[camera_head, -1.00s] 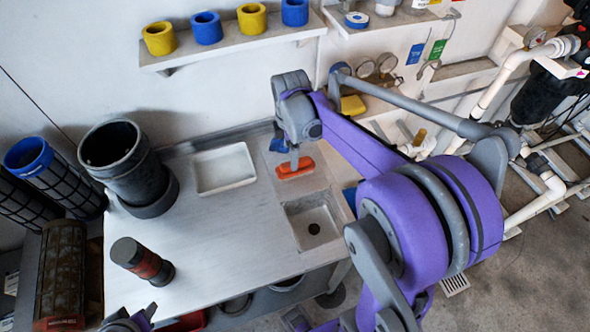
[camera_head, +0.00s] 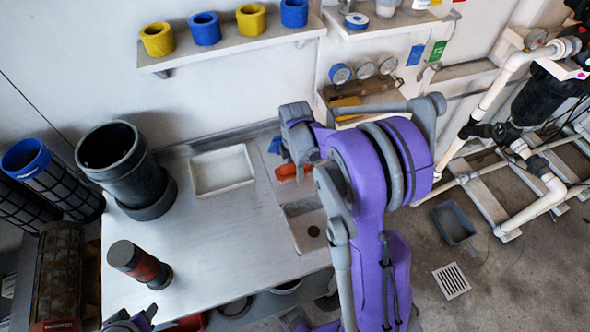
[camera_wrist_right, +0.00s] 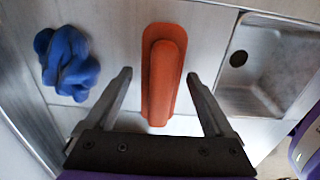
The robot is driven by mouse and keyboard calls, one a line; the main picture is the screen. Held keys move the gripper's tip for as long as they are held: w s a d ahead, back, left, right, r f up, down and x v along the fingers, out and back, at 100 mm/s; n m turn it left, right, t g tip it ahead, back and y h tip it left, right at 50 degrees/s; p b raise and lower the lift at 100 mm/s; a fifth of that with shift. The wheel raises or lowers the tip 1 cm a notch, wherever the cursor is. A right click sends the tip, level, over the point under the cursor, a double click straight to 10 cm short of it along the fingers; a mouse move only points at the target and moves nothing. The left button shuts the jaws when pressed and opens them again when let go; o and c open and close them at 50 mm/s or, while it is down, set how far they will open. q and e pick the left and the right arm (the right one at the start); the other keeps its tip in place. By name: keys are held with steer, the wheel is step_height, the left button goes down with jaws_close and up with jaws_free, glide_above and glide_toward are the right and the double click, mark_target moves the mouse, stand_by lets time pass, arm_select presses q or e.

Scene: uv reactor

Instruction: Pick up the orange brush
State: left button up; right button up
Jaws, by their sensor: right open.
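The orange brush (camera_head: 290,172) lies on the metal counter between the white tray and the sink, partly hidden by my right gripper in the head view. In the right wrist view the orange brush (camera_wrist_right: 162,72) lies lengthwise ahead, between the lines of the two fingers. My right gripper (camera_wrist_right: 158,88) is open and empty, with one finger on each side of the brush's near end; whether they touch it cannot be told. In the head view my right gripper (camera_head: 299,170) is just over the brush. Part of my left arm shows at the bottom left edge; its fingertips cannot be made out.
A blue glove or cloth (camera_wrist_right: 66,63) lies left of the brush. The sink (camera_wrist_right: 265,62) is at its right. A white tray (camera_head: 222,191), a dark cylinder (camera_head: 124,162) and a red-banded cylinder (camera_head: 140,263) stand on the counter, whose middle is clear.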

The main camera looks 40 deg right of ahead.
steer(key=shift+f, duration=0.1)
jaws_close()
stand_by(0.4)
step_height(320, 180, up, 10)
stand_by(0.5)
steer(key=c, duration=0.7)
jaws_free()
steer(key=shift+c, duration=0.2)
steer(key=c, duration=0.5)
steer(key=shift+a+f, duration=0.1)
steer(key=shift+c, duration=0.2)
